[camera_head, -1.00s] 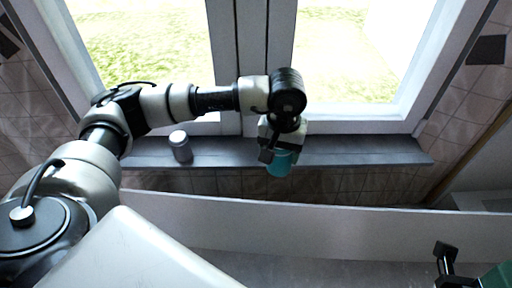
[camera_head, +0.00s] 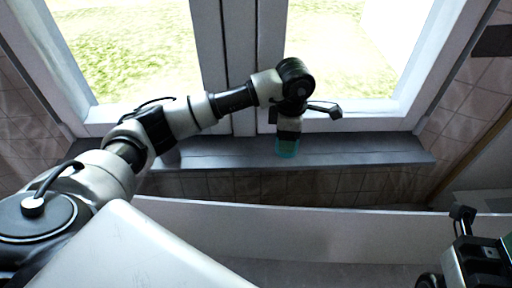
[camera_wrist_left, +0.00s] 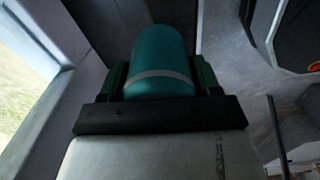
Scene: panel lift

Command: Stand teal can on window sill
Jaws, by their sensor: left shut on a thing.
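The teal can (camera_head: 287,149) is in my left gripper (camera_head: 288,138), which is shut around it. In the head view the can appears upright, in front of the grey window sill (camera_head: 350,150), right of the window's middle post. I cannot tell whether its base touches the sill. In the left wrist view the teal can (camera_wrist_left: 162,58), with a pale band around it, lies between the two dark green fingers (camera_wrist_left: 160,80). Part of my right arm (camera_head: 478,258) shows at the bottom right; its fingertips are not clear.
The window frame (camera_head: 238,60) rises behind the sill. The right part of the sill is clear. A long white ledge (camera_head: 330,222) runs in front, below the sill.

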